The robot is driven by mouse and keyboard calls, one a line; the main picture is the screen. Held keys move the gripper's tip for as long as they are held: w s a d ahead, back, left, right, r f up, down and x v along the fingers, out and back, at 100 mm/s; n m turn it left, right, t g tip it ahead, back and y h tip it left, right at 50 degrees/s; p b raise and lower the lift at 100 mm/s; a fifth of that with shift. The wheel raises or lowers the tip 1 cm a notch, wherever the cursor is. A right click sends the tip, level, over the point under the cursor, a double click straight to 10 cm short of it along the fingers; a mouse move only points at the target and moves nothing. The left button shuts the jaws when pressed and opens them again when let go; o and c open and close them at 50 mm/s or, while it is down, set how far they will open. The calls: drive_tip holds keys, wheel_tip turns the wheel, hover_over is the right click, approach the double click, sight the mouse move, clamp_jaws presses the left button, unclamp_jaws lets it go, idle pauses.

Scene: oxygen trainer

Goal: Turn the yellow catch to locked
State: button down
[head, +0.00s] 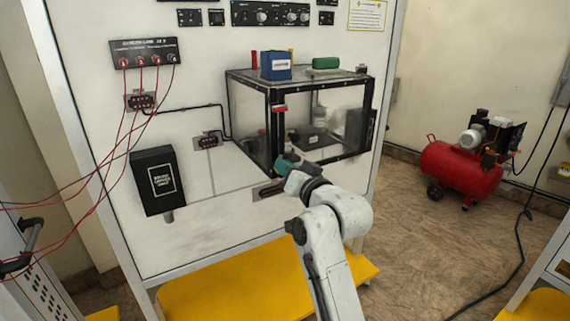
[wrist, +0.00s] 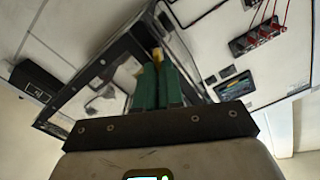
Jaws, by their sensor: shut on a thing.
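The yellow catch (wrist: 157,54) shows in the wrist view as a small yellow piece at the tips of my gripper's green fingers. My gripper (wrist: 157,70) is shut on it. In the head view my gripper (head: 284,165) is at the lower front corner of the black-framed clear box (head: 267,130). I cannot make out the catch there, as my gripper covers that spot. Whether the catch stands at locked cannot be read.
A blue box (head: 275,66) and a green item (head: 326,63) stand on top of the clear box. A black box (head: 157,181) hangs at left on the white panel, below red cables. A yellow step (head: 215,287) runs below the panel. A red compressor (head: 462,168) stands at right.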

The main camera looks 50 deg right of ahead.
drive_tip(key=shift+s+d+f+m+p, duration=0.15)
drive_tip(key=shift+m+p, duration=0.5)
drive_tip(key=shift+m, duration=1.45)
drive_tip(key=shift+w+d+f+m+p, duration=0.15)
drive_tip(key=shift+m+p, duration=0.5)
drive_tip(key=shift+m, duration=1.45)
drive_tip(key=shift+s+d+f+m+p, duration=0.2)
drive_tip(key=shift+m+p, duration=0.45)
drive_tip(key=shift+m, duration=1.45)
drive_tip(key=shift+w+a+f, duration=0.1)
drive_tip(key=shift+a, duration=0.05)
drive_tip(key=c, duration=1.3)
unclamp_jaws()
drive_tip(key=shift+o, duration=0.2)
drive_tip(key=b+v, duration=0.2)
drive_tip(key=v, duration=0.8)
drive_tip(key=shift+s, duration=0.4)
